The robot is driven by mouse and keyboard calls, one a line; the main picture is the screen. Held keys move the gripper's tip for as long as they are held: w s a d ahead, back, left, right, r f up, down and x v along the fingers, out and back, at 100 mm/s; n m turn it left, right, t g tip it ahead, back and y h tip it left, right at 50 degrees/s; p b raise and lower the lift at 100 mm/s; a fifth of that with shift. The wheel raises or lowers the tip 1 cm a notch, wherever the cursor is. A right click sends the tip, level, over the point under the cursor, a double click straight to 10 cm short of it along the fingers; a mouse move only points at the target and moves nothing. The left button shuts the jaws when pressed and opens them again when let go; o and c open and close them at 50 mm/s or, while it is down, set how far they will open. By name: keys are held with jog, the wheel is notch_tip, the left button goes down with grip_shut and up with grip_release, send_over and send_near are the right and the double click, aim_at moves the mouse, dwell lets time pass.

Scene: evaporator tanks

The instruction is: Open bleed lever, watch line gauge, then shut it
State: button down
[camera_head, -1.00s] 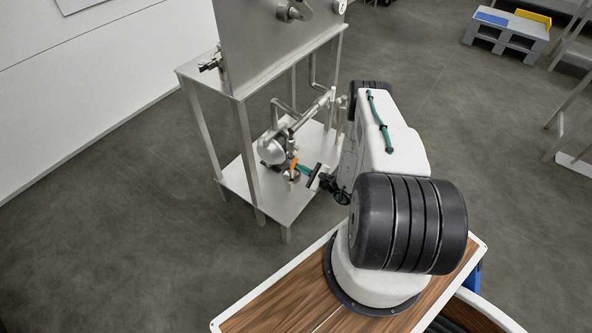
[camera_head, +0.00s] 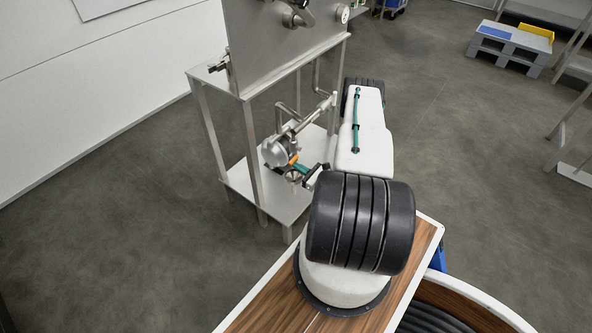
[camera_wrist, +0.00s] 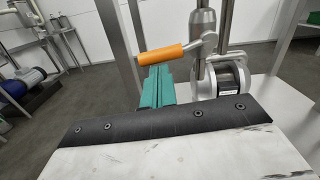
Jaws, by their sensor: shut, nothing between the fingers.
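The bleed lever has an orange handle (camera_head: 293,159) and sits low on the pipework inside the steel stand. In the wrist view the orange handle (camera_wrist: 162,55) lies roughly level, joined at its right end to a metal valve stem. My gripper (camera_head: 303,169) has teal fingers and is beside the handle. In the wrist view my gripper (camera_wrist: 157,80) is shut and empty, with its tips just below the handle; I cannot tell whether they touch it. A small round white dial (camera_head: 343,13), possibly the line gauge, is at the panel's upper right; its reading is too small to read.
A round metal housing (camera_head: 275,152) and pipes stand close by the lever. The stand's legs (camera_head: 251,160) and lower shelf (camera_head: 262,198) surround the space. A grey pallet (camera_head: 511,47) is far off at the right. The floor to the left is clear.

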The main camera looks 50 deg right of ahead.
jog(key=shift+a+r, duration=0.15)
jog(key=shift+r, duration=0.1)
dwell(0.5)
jog(key=s+f, duration=0.4)
jog(key=s, duration=0.6)
jog(key=shift+s+d+f, duration=0.2)
jog(key=shift+s, duration=0.15)
